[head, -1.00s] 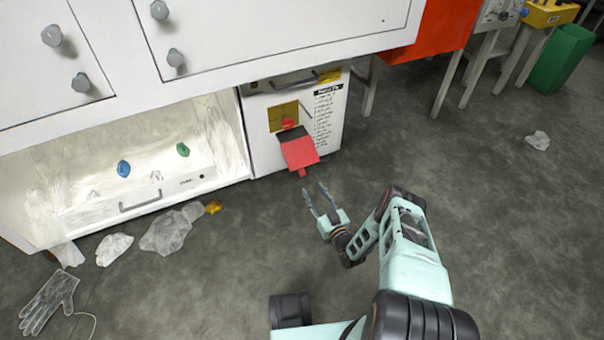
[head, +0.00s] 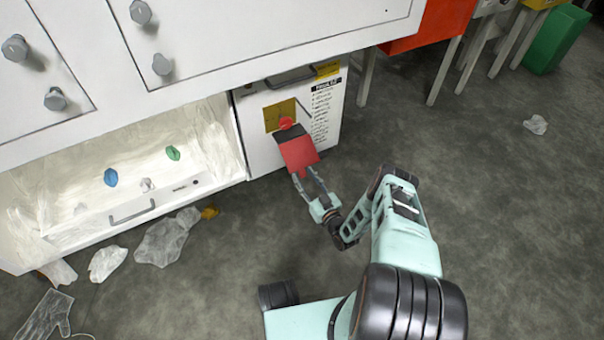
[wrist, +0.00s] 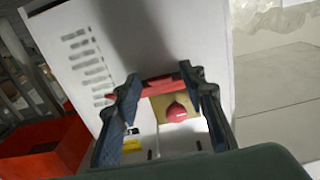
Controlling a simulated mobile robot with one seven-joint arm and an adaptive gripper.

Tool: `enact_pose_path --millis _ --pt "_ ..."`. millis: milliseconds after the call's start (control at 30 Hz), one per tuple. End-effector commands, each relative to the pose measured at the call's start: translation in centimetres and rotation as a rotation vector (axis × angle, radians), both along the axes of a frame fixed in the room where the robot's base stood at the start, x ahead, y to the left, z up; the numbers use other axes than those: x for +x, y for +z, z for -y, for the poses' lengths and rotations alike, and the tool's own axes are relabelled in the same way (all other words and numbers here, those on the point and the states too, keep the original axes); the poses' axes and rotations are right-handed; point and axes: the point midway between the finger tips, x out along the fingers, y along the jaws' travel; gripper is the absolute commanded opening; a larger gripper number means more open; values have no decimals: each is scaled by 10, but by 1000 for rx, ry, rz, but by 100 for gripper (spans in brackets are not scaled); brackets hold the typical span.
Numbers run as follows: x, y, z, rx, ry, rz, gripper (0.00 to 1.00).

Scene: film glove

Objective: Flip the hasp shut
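The red hasp (head: 298,154) with a dark strip at its upper edge stands out from the white cabinet front in the head view. A yellow plate (head: 279,115) with a red knob (head: 286,123) is on the front just above it. My gripper (head: 305,178) is at the hasp's lower, near end, its fingers apart. In the wrist view, my gripper (wrist: 160,78) has the hasp (wrist: 158,85) showing as a thin red bar between or just beyond the fingertips; contact is unclear. The yellow plate (wrist: 160,104) and red knob (wrist: 176,110) show between the fingers.
An open white bay (head: 215,150) with a handled drawer is at left. Crumpled clear film (head: 165,240) and a glove (head: 45,318) lie on the floor. An orange-red box (head: 430,30) and green bin (head: 556,38) stand at right.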

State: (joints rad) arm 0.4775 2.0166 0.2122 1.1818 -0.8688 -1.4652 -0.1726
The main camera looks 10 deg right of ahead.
Motion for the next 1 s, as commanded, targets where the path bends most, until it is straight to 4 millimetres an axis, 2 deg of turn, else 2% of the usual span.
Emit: enact_pose_path --millis 233,567,1000 --pt "0 0 0 0 0 0 37" --pt "0 0 0 0 0 0 0" --pt "0 3 3 -6 0 -15 0"
